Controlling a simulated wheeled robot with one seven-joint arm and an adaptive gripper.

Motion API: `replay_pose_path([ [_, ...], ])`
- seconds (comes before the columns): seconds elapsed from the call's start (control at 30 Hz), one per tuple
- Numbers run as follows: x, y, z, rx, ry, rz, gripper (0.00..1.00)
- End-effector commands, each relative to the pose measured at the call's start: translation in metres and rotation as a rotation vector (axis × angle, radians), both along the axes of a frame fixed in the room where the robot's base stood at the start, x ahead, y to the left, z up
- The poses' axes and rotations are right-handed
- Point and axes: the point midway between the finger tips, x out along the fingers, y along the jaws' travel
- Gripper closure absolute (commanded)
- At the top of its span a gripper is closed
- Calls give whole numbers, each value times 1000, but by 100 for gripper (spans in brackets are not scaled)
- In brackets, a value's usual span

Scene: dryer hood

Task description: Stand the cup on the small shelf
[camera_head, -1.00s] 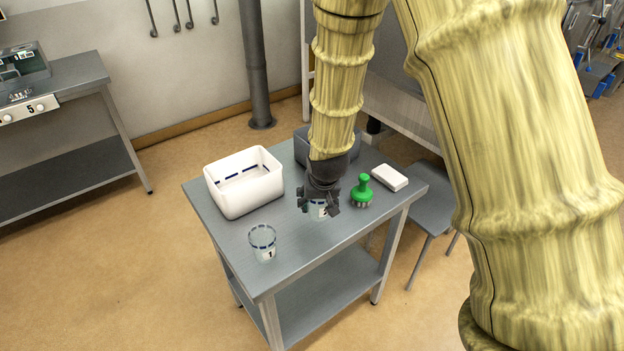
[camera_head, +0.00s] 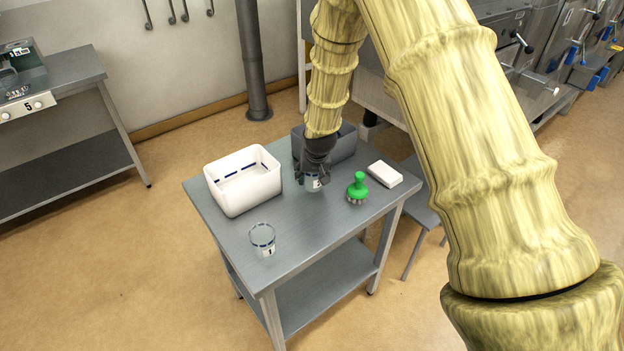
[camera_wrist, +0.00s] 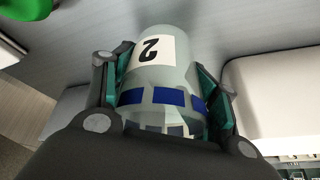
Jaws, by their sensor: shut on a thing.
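A clear cup with a blue-dash band and a label "2" (camera_wrist: 158,62) is between the two fingers of my gripper (camera_wrist: 165,92) in the wrist view. In the head view my gripper (camera_head: 313,176) is shut on this cup (camera_head: 312,184), over the middle of the grey table. I cannot tell whether its base touches the tabletop. A second clear cup with label "1" (camera_head: 262,240) stands upright near the table's front left. I cannot make out which surface is the small shelf.
The grey table (camera_head: 315,228) also bears a white bin (camera_head: 240,190), a dark grey bin (camera_head: 345,146), a green brush (camera_head: 357,188) close right of my gripper, and a white block (camera_head: 385,174). The tabletop between cup 1 and the brush is clear. A side bench (camera_head: 60,140) stands at left.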

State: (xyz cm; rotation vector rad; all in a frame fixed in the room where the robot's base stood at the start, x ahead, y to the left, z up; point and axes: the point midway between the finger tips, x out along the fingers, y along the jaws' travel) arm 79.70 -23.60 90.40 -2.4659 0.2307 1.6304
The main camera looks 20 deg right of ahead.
Motion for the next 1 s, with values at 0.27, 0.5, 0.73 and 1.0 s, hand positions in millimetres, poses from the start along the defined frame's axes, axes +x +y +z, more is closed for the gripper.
replay_pose_path([
  [0.27, -1, 0, -22, 1, 1, -1, 64],
  [0.5, 0, 0, -24, 0, 0, -1, 64],
  [0.73, -1, 0, -26, 0, 0, -1, 23],
  [1.0, -1, 0, -25, 0, 0, -1, 14],
])
